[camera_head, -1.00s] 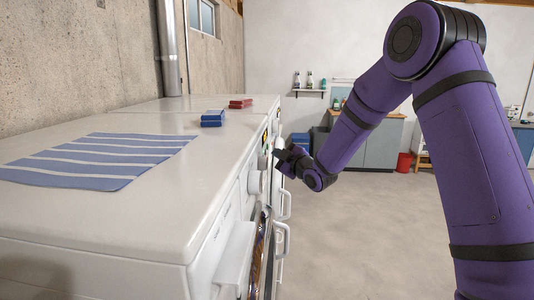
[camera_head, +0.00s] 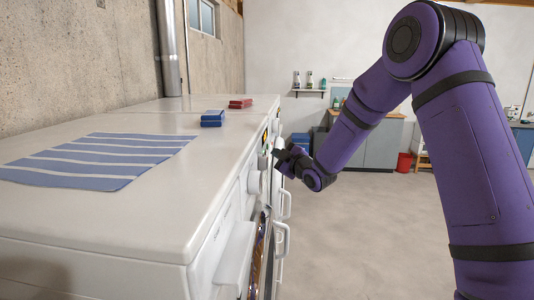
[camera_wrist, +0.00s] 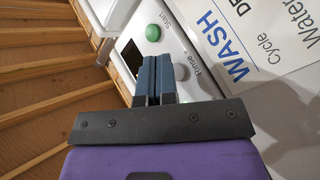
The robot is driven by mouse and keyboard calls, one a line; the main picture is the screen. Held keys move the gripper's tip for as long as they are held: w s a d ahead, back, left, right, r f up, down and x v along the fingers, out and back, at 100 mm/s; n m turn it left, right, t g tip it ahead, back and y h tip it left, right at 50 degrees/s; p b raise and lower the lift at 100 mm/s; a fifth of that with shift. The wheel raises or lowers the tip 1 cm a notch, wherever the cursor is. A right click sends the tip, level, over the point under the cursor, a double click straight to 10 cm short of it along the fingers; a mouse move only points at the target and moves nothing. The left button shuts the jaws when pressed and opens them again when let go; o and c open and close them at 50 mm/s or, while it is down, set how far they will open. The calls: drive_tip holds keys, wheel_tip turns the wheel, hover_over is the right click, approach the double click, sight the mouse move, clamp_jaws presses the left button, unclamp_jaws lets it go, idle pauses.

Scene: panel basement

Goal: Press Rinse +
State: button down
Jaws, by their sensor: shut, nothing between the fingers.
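The wrist view shows a tilted white control panel with a round grey button (camera_wrist: 181,72) beside the label "Rinse" (camera_wrist: 196,57). A green button (camera_wrist: 153,33) labelled "Start" lies above it, and a dark display (camera_wrist: 131,58) lies to the left. My gripper (camera_wrist: 156,58) is shut and empty, its fingertips over the panel just left of the grey button and below the green one. I cannot tell whether they touch the panel. In the head view my gripper (camera_head: 279,153) is at the front of the white machines, and the grey button cannot be made out there.
A striped blue cloth (camera_head: 100,158) lies on the near white machine top (camera_head: 150,215). Blue boxes (camera_head: 212,118) and red boxes (camera_head: 240,103) lie farther back. Knobs and door handles (camera_head: 283,240) stick out of the fronts. Open floor (camera_head: 370,230) lies to the right.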

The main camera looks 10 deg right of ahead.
drive_tip(key=shift+w+a, duration=0.1)
drive_tip(key=shift+a, duration=0.25)
drive_tip(key=shift+a, duration=0.1)
idle(0.5)
drive_tip(key=shift+d, duration=0.5)
drive_tip(key=shift+s+d, duration=0.1)
drive_tip(key=shift+s, duration=0.1)
drive_tip(key=shift+s+d, duration=0.3)
drive_tip(key=shift+d, duration=0.65)
drive_tip(key=shift+s+d, duration=0.3)
drive_tip(key=shift+d, duration=0.6)
drive_tip(key=shift+s+d, duration=0.3)
drive_tip(key=shift+d, duration=0.65)
